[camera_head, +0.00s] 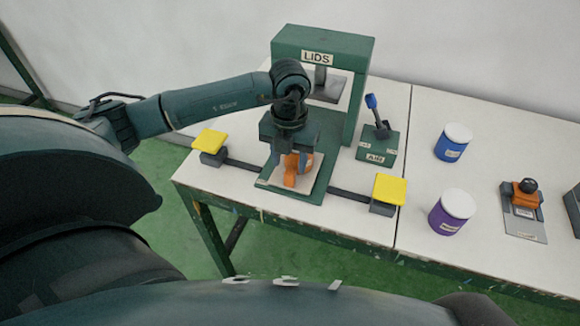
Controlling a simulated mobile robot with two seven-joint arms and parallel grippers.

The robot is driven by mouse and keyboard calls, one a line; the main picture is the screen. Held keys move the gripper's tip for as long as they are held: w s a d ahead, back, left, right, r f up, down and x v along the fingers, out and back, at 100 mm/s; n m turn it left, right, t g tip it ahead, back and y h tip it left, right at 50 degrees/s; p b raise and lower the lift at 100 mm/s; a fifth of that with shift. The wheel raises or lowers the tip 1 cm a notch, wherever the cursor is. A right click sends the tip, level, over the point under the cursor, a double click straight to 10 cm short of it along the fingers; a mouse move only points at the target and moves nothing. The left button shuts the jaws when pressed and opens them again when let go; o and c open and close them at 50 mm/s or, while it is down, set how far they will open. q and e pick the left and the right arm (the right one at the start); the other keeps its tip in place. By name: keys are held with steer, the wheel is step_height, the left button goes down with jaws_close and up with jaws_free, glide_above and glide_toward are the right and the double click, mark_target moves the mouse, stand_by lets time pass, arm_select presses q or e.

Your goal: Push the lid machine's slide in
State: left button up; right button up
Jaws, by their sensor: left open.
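The green lid machine (360,80) stands at the back of the table, marked LIDS, with a press head over a pale plate. Its slide (317,187), a pale plate with an orange handle (290,178), lies at the front of the green base, out in front of the arch. The gripper hides part of the slide. My right gripper is out of view.
Yellow pads (390,188) and (209,141) on dark blocks flank the base. A green lever box (378,143) stands right of the machine. Farther right are a blue-banded can (452,144), a purple-banded can (451,213) and a grey plate with an orange clamp (525,195).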

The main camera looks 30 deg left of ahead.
mark_target(290, 172)
arm_select(q)
steer(key=shift+f, duration=1.65)
jaws_close()
